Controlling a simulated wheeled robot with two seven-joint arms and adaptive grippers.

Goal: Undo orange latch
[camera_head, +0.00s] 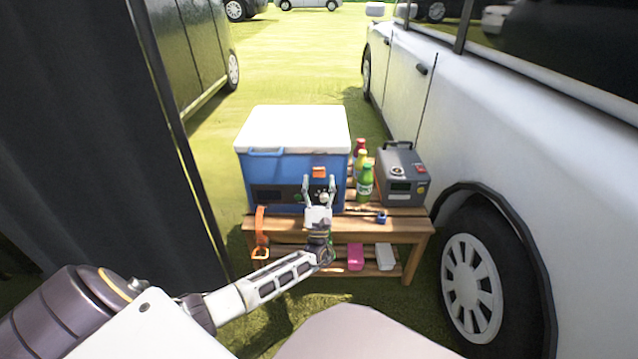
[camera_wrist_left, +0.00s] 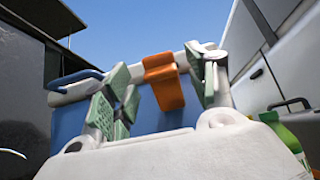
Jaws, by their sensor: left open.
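The orange latch (camera_head: 319,172) is on the upper front of a blue cooler (camera_head: 262,172) with a white lid (camera_head: 295,128), toward its right side. My left gripper (camera_head: 319,184) is in front of the cooler, its fingers spread and pointing up, just below the latch. In the left wrist view the orange latch (camera_wrist_left: 164,82) shows between the open fingers with their green pads (camera_wrist_left: 160,105), apart from them. The latch lies over the lid's edge and looks closed. The gripper holds nothing. My right gripper is not in view.
The cooler stands on a wooden table (camera_head: 345,224). Several bottles (camera_head: 365,182) and a grey power box (camera_head: 402,175) stand to its right. An orange strap (camera_head: 260,228) hangs at the table's left. A white car (camera_head: 520,130) is close on the right.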

